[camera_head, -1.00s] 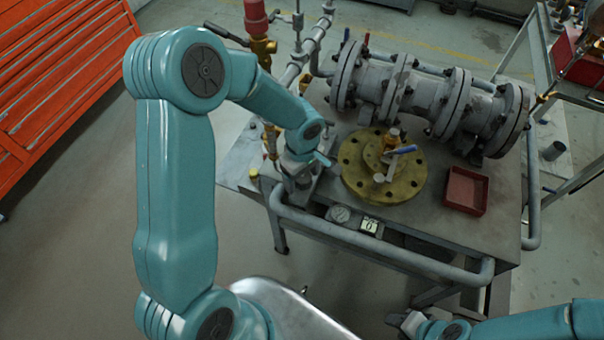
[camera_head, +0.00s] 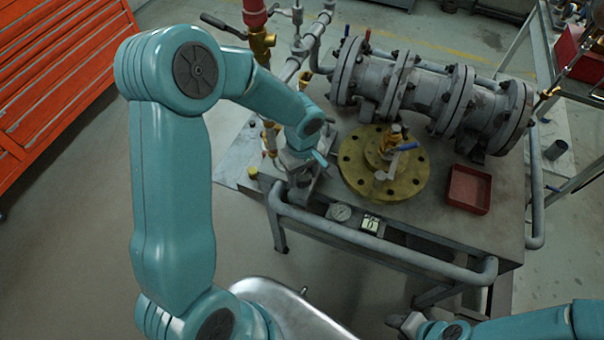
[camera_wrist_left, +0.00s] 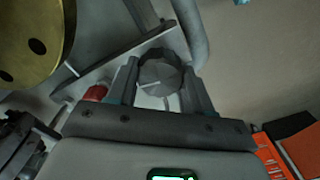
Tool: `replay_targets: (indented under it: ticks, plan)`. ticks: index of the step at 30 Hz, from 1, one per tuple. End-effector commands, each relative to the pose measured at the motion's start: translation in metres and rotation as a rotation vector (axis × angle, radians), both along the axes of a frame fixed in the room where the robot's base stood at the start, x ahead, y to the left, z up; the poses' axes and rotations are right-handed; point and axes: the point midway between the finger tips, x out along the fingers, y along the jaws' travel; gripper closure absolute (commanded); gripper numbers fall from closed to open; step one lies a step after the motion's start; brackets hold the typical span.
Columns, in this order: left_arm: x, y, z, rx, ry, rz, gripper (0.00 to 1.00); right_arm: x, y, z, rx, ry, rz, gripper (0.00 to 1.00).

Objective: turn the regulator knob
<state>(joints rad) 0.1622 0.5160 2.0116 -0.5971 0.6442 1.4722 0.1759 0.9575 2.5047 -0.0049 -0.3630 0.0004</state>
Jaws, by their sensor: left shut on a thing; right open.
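The grey, faceted regulator knob (camera_wrist_left: 160,78) sits between the fingers of my left gripper (camera_wrist_left: 160,64) in the left wrist view. A pale line marks its face. The fingers are shut on it from both sides. In the head view my left gripper (camera_head: 303,188) is at the left front corner of the grey table, left of the yellow flange. My left wrist hides the knob there. My right gripper (camera_head: 405,322) is at the bottom of the head view, in front of the table and apart from it. It is open, and it looks small and partly cut off.
The grey table (camera_head: 420,208) carries a yellow flange (camera_head: 352,180) with a blue-handled valve, a large grey pipe assembly (camera_head: 430,95) and a red tray (camera_head: 468,190).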

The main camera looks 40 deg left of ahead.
Motion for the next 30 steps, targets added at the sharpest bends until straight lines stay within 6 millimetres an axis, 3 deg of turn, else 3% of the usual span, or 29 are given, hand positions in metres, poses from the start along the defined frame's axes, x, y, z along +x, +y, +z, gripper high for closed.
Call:
replay_targets:
  ticks: [12, 30]
  plan:
    - [0.001, 0.0, -0.001, 0.001, -0.003, -0.389, 0.8, 0.0, 0.0, -0.028, 0.0, 0.0, 0.0, 0.59]
    - [0.002, -0.001, 0.001, 0.002, -0.005, -0.959, 0.8, 0.0, 0.0, -0.043, 0.0, 0.0, 0.0, 0.59]
